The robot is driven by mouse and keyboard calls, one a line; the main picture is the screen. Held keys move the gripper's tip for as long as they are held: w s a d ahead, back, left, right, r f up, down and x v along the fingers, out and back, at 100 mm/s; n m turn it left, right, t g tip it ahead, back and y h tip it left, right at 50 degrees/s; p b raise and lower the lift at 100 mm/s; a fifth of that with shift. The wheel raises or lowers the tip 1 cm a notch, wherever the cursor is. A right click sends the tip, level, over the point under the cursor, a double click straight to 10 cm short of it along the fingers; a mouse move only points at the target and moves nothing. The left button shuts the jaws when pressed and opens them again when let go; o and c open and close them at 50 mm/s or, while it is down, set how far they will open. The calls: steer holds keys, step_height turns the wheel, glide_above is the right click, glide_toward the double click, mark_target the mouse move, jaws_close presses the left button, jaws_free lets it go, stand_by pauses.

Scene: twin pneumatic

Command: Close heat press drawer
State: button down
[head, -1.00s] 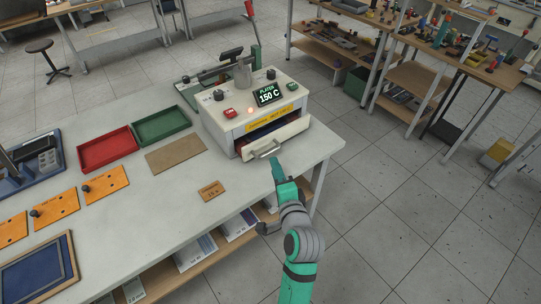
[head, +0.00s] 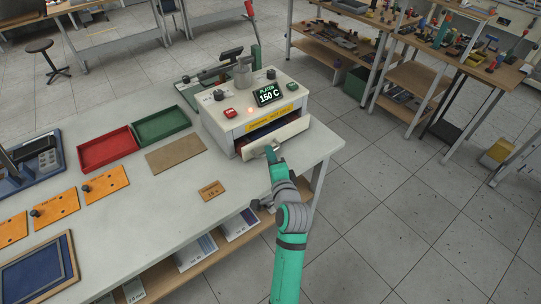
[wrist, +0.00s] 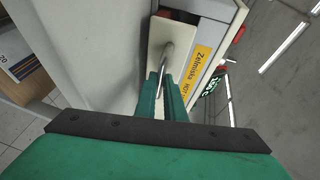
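The heat press (head: 262,108) stands at the right end of the white bench. Its drawer (head: 285,135) is partly pulled out at the front and shows a dark inside. The metal handle (wrist: 165,55) is on the drawer's pale front face. My gripper (head: 270,152) is at the handle. In the wrist view, my gripper's two green fingers (wrist: 163,83) lie on either side of the handle bar, very close to it. I cannot tell whether they clamp it. In the head view, my gripper hides part of the handle.
A red tray (head: 105,160), a green tray (head: 162,136) and a brown mat (head: 175,153) lie left of the press. A small brown card (head: 211,190) lies in front. The floor right of the bench is clear.

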mark_target(262, 146)
steer(key=shift+w+a, duration=0.6)
steer(key=shift+w, duration=0.2)
steer(key=shift+w+a, duration=0.6)
steer(key=shift+w, duration=0.15)
steer(key=c, duration=1.9)
jaws_free()
steer(key=shift+c, duration=0.2)
steer(key=shift+o, duration=0.5)
steer(key=shift+s+d, duration=0.1)
steer(key=shift+s, duration=0.15)
steer(key=v, duration=1)
steer(key=shift+r, duration=0.1)
